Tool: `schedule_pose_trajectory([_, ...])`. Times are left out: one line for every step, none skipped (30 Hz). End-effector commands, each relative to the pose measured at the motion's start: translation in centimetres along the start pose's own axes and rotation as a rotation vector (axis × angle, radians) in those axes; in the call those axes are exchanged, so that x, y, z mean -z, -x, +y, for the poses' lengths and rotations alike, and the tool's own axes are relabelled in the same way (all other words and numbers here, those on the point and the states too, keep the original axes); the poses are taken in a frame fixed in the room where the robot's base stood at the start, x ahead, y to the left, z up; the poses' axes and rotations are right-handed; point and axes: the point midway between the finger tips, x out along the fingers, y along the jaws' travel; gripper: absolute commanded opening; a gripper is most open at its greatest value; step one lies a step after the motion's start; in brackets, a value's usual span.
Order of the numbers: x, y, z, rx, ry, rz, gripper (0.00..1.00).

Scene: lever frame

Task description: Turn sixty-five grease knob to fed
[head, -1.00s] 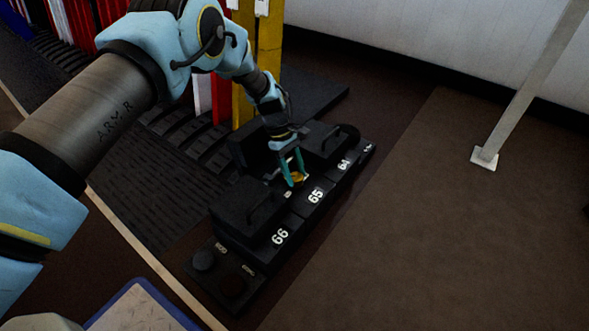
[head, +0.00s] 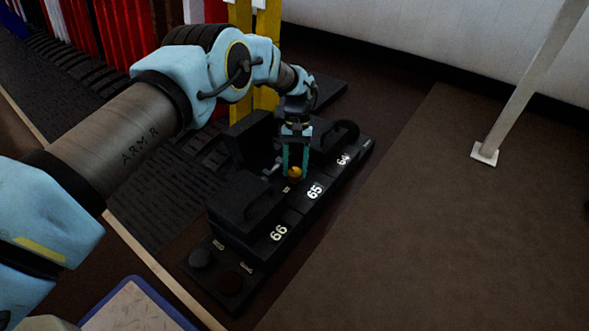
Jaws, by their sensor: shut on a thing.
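The sixty-five grease knob is a small orange-yellow knob (head: 295,173) in the open bay behind the white 65 label (head: 314,191), between the closed boxes at 64 and 66. My gripper (head: 295,168) points down over this bay with its two teal fingers on either side of the knob. It is shut on the knob. The fingers hide part of the knob, and its pointer direction is too small to tell. A small white mark (head: 286,189) shows on the plate beside it. The 65 lid (head: 252,140) stands raised behind the bay.
Handled black covers stand close on both sides, at 66 (head: 245,200) and at 64 (head: 335,138). Two round buttons (head: 201,258) are at the near end. Yellow levers (head: 266,60) rise behind. Open brown floor (head: 430,220) lies to the right.

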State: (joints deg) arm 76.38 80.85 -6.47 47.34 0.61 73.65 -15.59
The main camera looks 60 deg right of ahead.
Motion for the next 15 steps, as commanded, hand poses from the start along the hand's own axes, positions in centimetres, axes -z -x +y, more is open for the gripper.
schedule_pose_trajectory([0.0, -0.16, 0.06, 0.019, -0.041, -0.002, 0.0])
schedule_pose_trajectory([-0.03, -0.16, 0.08, 0.029, -0.066, -0.003, 0.0])
schedule_pose_trajectory([-0.05, -0.16, 0.1, 0.044, -0.102, -0.003, 0.0])
schedule_pose_trajectory([-0.06, -0.15, 0.13, 0.055, -0.129, -0.003, 0.0])
schedule_pose_trajectory([-0.07, -0.15, 0.17, 0.066, -0.155, -0.003, 0.0])
schedule_pose_trajectory([-0.07, -0.13, 0.18, 0.081, -0.19, -0.002, 0.0])
schedule_pose_trajectory([-0.08, -0.11, 0.19, 0.091, -0.217, -0.003, 0.0])
schedule_pose_trajectory([-0.1, -0.1, 0.2, 0.102, -0.242, -0.003, 0.0])
schedule_pose_trajectory([-0.11, -0.08, 0.2, 0.117, -0.277, -0.003, 0.0])
schedule_pose_trajectory([-0.12, -0.07, 0.22, 0.128, -0.304, -0.003, 0.0])
schedule_pose_trajectory([-0.14, -0.05, 0.26, 0.138, -0.331, -0.003, 0.0])
schedule_pose_trajectory([-0.16, -0.04, 0.27, 0.154, -0.366, -0.003, 0.0])
schedule_pose_trajectory([-0.18, -0.03, 0.3, 0.164, -0.392, -0.003, 0.0])
schedule_pose_trajectory([-0.2, -0.03, 0.31, 0.175, -0.418, -0.003, 0.0])
schedule_pose_trajectory([-0.21, -0.01, 0.3, 0.19, -0.454, -0.003, 0.0])
